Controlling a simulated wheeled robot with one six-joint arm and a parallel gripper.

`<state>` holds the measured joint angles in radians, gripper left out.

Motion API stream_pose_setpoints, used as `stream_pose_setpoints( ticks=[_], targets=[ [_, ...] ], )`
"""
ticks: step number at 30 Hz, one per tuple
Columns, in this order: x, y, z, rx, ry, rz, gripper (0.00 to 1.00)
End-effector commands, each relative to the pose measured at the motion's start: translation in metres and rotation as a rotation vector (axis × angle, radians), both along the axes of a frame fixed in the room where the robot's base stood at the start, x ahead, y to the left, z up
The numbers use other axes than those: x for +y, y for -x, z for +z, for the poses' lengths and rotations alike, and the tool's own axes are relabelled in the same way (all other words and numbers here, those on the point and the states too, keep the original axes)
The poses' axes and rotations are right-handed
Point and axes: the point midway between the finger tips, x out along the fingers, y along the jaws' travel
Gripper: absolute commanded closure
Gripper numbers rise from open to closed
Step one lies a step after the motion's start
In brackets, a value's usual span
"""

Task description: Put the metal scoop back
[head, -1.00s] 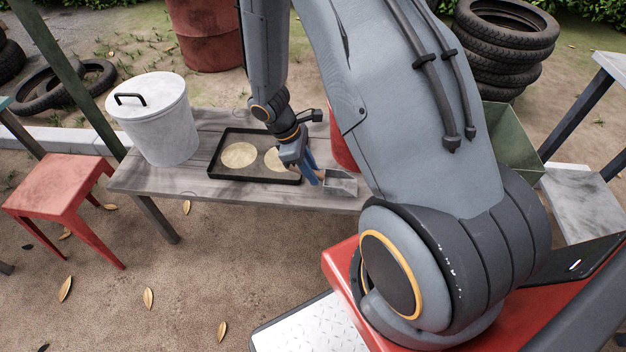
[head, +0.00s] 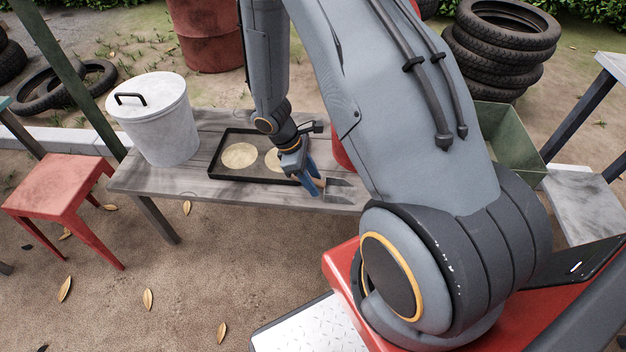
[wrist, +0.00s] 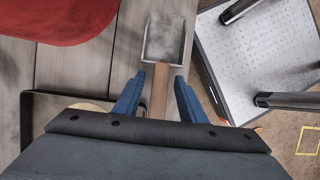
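The metal scoop (head: 343,190) lies at the front right of the grey plank table (head: 150,180), right of the black tray (head: 215,177). In the wrist view its grey metal pan (wrist: 166,38) points away from my gripper (wrist: 156,80), and its wooden handle (wrist: 159,88) runs back between the two blue fingers. A gap shows on each side of the handle, so the fingers are open around it without gripping. The handle's rear end is hidden under my gripper. In the head view my gripper (head: 315,184) is low over the table.
The tray holds two pale round discs (head: 239,155). A white lidded bin (head: 158,120) stands at the table's left. A red round object (wrist: 65,18) stands behind the scoop, partly hidden by my arm in the head view. A red stool (head: 60,185) is left of the table.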

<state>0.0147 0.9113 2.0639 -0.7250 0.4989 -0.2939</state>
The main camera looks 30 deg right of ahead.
Motion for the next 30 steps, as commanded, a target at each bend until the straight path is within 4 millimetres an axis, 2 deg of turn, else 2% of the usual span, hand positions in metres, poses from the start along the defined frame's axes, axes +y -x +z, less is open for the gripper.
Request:
stream_pose_setpoints(
  ticks=[5,18,28,30],
  targets=[
    [0.003,-0.003,0.012,-0.003,0.001,-0.001,0.63],
    [0.030,-0.020,0.089,-0.003,0.000,0.001,0.63],
    [0.038,-0.024,0.120,-0.011,-0.002,-0.019,0.63],
    [0.040,-0.021,0.133,-0.030,-0.005,-0.055,0.63]
  ],
)
